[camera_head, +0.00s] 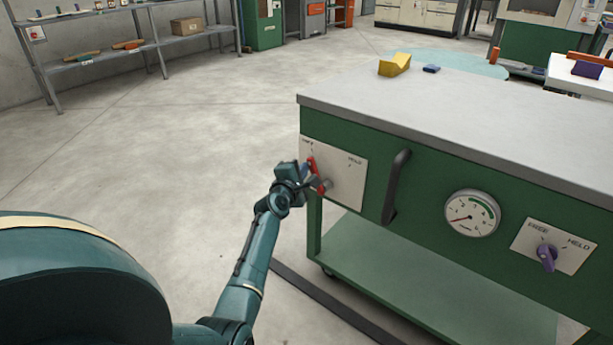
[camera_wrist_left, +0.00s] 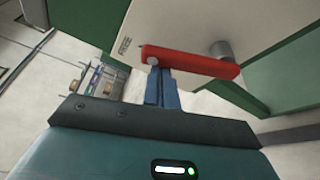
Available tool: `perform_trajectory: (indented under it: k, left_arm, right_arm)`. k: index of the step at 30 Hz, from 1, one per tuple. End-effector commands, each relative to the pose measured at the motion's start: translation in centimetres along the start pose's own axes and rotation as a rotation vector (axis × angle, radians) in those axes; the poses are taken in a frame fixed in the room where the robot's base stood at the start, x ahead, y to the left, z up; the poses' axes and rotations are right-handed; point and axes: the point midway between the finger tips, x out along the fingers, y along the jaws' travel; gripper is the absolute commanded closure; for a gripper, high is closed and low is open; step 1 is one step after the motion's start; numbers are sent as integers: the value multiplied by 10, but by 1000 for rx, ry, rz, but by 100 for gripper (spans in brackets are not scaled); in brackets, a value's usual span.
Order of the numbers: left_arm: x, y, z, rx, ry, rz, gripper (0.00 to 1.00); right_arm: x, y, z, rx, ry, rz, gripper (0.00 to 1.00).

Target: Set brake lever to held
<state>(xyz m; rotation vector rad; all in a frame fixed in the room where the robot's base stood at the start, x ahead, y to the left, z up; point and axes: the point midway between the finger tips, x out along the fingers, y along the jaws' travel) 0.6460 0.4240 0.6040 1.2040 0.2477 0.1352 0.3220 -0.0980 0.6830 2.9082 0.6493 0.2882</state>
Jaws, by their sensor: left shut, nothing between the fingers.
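A red lever (camera_head: 313,170) sits on a pale panel (camera_head: 346,183) at the left end of the green cabinet's front. It slants up and left from its grey hub, toward the left one of two small labels that are hard to read. My left gripper (camera_head: 305,171) is at the lever's left side. In the left wrist view the red lever (camera_wrist_left: 195,62) crosses just beyond the fingertips (camera_wrist_left: 156,72). The blue fingers are together and hold nothing. They appear close to the lever's free end; I cannot tell if they touch it. My right gripper is not in view.
The cabinet front also has a black handle (camera_head: 396,187), a round gauge (camera_head: 471,213) and a purple knob (camera_head: 547,257) on a FREE/HELD plate. A yellow block (camera_head: 394,65) and a blue one (camera_head: 431,69) lie on its top. The floor at left is clear.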

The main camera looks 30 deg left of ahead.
Motion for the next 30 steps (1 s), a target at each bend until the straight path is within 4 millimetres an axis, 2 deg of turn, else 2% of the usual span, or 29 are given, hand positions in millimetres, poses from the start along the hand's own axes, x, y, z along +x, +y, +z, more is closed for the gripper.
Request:
perform_trajectory:
  k: [4,12,30]
  left_arm:
    - [-1,3,2,113,-2,38,100]
    - [-7,3,19,358,-2,124,100]
    - [-19,-12,51,830,-2,290,100]
  right_arm:
    - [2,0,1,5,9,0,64]
    - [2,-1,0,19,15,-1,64]
    - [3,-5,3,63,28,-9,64]
